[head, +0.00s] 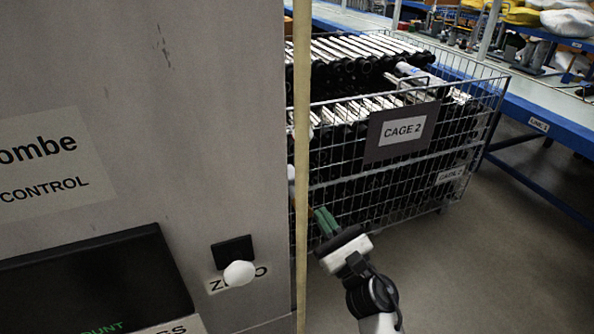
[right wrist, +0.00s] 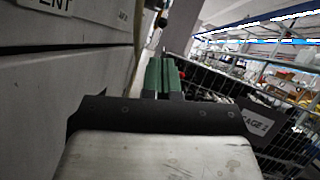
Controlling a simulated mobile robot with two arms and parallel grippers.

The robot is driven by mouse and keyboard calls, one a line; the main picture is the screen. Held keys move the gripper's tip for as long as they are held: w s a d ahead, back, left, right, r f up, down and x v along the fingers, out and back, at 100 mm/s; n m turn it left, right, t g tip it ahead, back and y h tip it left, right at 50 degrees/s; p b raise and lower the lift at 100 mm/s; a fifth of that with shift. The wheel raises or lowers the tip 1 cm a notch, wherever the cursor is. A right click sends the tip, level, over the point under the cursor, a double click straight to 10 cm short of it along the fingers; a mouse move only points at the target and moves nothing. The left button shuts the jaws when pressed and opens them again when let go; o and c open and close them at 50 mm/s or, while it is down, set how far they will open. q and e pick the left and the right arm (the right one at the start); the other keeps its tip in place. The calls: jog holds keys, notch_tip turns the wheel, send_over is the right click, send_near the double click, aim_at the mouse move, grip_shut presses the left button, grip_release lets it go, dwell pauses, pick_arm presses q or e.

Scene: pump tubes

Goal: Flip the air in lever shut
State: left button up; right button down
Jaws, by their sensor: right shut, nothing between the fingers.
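My right gripper (head: 325,221) has green fingers and is beside the right edge of the grey control cabinet (head: 222,140). The green fingers also show in the right wrist view (right wrist: 162,76), side by side, shut and empty. I cannot clearly identify the air in lever. A small pale part (head: 291,182) shows at the cabinet's edge, just above and left of the fingers, partly hidden. In the right wrist view, small dark and reddish fittings (right wrist: 159,20) stick out from the cabinet side beyond the fingertips; which part they are is unclear. My left gripper is not in view.
A wire cage (head: 345,180) full of black tubes, signed CAGE 2 (head: 402,131), stands behind my gripper. Open floor (head: 500,260) lies to the right.

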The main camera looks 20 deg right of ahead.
pick_arm(q)
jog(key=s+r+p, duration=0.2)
jog(key=p, duration=0.1)
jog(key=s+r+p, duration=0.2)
jog(key=p, duration=0.1)
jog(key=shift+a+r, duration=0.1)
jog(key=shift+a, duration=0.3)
pick_arm(e)
jog(key=s+r+x, duration=0.1)
jog(key=r+x, duration=0.1)
jog(key=x, duration=1)
jog(key=shift+w+a+r, duration=0.2)
jog(key=shift+a+r, duration=0.1)
jog(key=shift+a, duration=0.1)
jog(key=shift+r, duration=0.1)
